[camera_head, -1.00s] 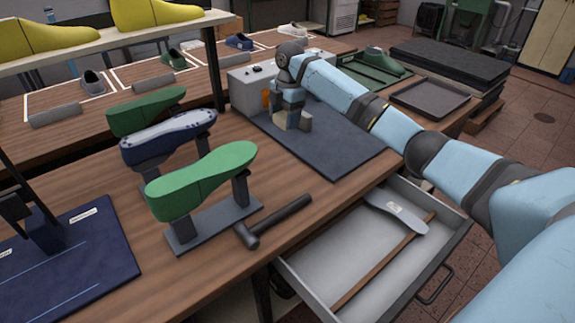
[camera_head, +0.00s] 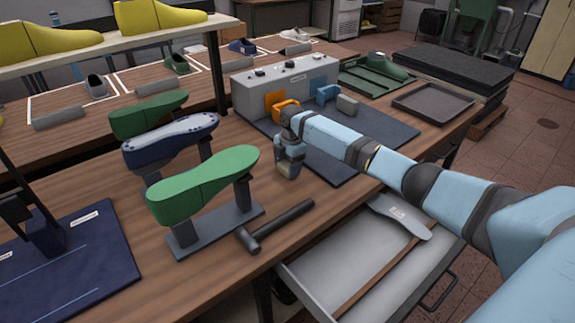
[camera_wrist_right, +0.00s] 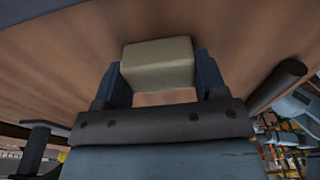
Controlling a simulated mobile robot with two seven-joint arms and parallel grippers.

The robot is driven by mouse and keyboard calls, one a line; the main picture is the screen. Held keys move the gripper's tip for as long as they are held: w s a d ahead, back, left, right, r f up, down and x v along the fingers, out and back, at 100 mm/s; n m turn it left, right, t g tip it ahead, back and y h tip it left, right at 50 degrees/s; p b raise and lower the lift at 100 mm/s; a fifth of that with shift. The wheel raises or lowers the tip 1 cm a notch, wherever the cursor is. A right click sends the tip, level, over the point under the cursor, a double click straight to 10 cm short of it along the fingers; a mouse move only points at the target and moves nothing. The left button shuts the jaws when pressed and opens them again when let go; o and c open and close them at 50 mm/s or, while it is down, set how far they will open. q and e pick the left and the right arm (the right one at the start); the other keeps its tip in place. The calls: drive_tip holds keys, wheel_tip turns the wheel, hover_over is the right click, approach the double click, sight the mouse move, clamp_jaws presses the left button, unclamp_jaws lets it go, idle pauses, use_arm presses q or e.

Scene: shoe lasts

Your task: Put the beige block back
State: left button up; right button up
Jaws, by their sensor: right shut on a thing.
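The beige block (camera_wrist_right: 158,62) sits between the two fingers of my right gripper in the right wrist view, with wood behind it. In the head view my right gripper (camera_head: 289,168) is shut on it, and the block (camera_head: 287,171) shows only partly below the dark gripper body. The gripper is over the brown bench (camera_head: 225,160), between the green shoe last and the dark mat (camera_head: 345,165). I cannot tell whether the block touches the bench. My left gripper is not in view.
A grey box (camera_head: 300,78) stands behind the mat, with an orange piece (camera_head: 285,108), a blue piece (camera_head: 326,94) and a grey block (camera_head: 348,105) before it. A hammer (camera_head: 275,226) and a green last (camera_head: 205,185) are close by. An open drawer (camera_head: 350,262) juts out in front.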

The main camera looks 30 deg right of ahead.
drive_tip(key=o, duration=0.8)
drive_tip(key=shift+o, duration=0.2)
wheel_tip(320, 180, up, 12)
drive_tip(key=d, duration=0.1)
drive_tip(key=shift+d, duration=0.2)
idle(0.3)
